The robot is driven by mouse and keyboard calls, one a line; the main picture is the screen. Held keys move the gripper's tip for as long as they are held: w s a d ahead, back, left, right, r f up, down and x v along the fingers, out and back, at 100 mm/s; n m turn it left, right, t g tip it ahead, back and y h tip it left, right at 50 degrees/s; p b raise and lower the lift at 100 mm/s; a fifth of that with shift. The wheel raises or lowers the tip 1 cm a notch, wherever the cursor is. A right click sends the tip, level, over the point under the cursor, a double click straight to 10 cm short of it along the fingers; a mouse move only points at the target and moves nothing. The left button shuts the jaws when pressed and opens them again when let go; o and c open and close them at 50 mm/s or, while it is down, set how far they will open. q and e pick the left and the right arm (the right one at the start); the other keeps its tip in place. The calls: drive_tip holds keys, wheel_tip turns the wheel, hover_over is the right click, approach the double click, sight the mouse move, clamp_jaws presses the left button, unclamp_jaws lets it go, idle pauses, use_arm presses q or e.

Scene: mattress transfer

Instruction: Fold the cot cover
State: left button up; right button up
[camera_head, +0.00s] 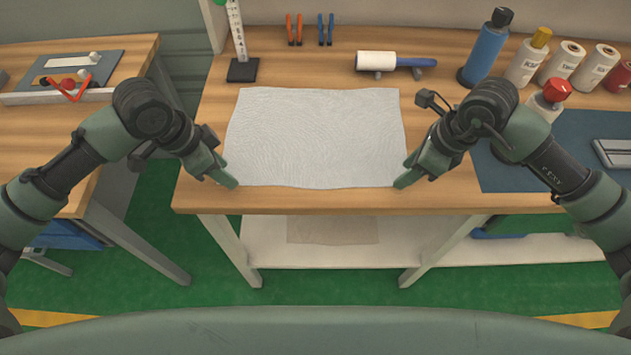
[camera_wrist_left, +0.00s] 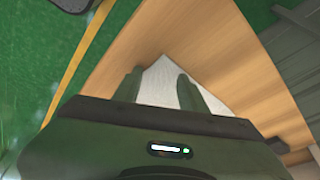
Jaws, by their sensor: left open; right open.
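The cot cover (camera_head: 315,135) is a white, finely textured cloth. It lies spread flat on the wooden workbench, close to its front edge. My left gripper (camera_head: 228,182) is at the cover's front left corner. My right gripper (camera_head: 402,182) is at its front right corner. In the left wrist view, my left gripper (camera_wrist_left: 158,92) has its two fingers apart, with part of the cover (camera_wrist_left: 160,80) showing between them. The head view does not show clearly whether the fingertips touch the cloth.
Behind the cover are a lint roller (camera_head: 385,61), orange pliers (camera_head: 294,30), blue pliers (camera_head: 326,30) and a stand with a ruler (camera_head: 241,68). A blue bottle (camera_head: 485,50) and several white bottles stand at the back right. A dark blue mat (camera_head: 500,170) lies right of the cover.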

use_arm(q)
drive_tip(key=shift+f, duration=0.25)
use_arm(e)
drive_tip(key=shift+f, duration=0.25)
use_arm(q)
drive_tip(key=shift+r, duration=0.15)
drive_tip(key=shift+c, duration=1.2)
use_arm(e)
drive_tip(key=shift+r, duration=0.15)
drive_tip(key=shift+c, duration=1.2)
use_arm(q)
clamp_jaws()
use_arm(e)
clamp_jaws()
use_arm(q)
drive_tip(key=shift+r, duration=0.1)
use_arm(e)
drive_tip(key=shift+r, duration=0.1)
